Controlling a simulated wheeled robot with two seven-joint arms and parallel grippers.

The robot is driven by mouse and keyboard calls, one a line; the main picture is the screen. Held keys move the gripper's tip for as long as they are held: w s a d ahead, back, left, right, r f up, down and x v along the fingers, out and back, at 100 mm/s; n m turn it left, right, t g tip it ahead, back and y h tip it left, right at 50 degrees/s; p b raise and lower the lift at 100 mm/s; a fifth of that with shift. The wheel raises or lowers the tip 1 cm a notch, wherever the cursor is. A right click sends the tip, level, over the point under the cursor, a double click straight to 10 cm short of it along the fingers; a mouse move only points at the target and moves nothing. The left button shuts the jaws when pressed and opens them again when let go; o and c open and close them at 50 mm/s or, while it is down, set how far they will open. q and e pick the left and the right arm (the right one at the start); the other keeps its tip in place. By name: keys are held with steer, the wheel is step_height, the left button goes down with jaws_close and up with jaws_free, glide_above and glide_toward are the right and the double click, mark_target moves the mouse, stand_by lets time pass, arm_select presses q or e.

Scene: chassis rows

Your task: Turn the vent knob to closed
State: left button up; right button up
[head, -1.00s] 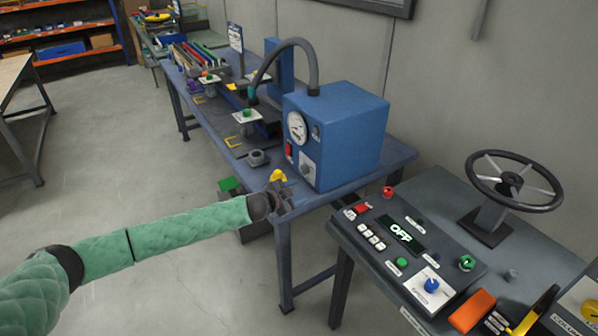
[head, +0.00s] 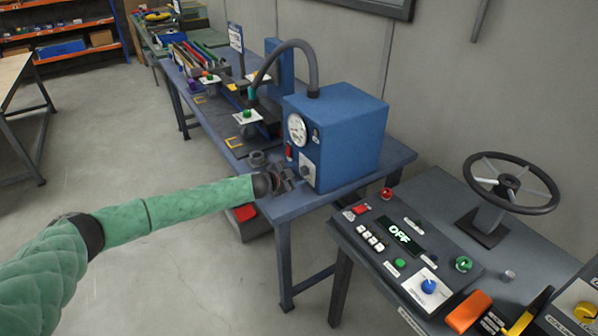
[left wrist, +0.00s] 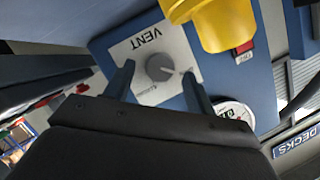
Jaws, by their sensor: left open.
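The vent knob (head: 306,172) is a small dark grey knob on a white plate on the front of the blue cabinet (head: 345,140). In the left wrist view the knob (left wrist: 160,67) and its plate, marked VENT, appear upside down. The small position labels are too blurred to read surely, so I cannot tell its setting. My left gripper (head: 287,180) is open in front of the plate, just left of the knob in the head view. In the left wrist view its fingers (left wrist: 160,90) lie either side of the knob, apart from it. My right gripper is out of view.
A yellow object (left wrist: 205,22) stands close by the plate in the left wrist view; my gripper hides it in the head view. A red switch (head: 288,152) and a gauge (head: 297,129) are beside the knob. A control console (head: 405,245) stands at right.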

arm_select(q)
steer(key=shift+w+d+f, duration=0.2)
steer(key=shift+w+d, duration=0.25)
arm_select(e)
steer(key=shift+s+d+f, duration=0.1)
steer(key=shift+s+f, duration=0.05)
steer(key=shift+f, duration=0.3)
arm_select(q)
steer(key=c, duration=1)
steer(key=shift+o, duration=0.2)
steer(key=shift+f, duration=0.1)
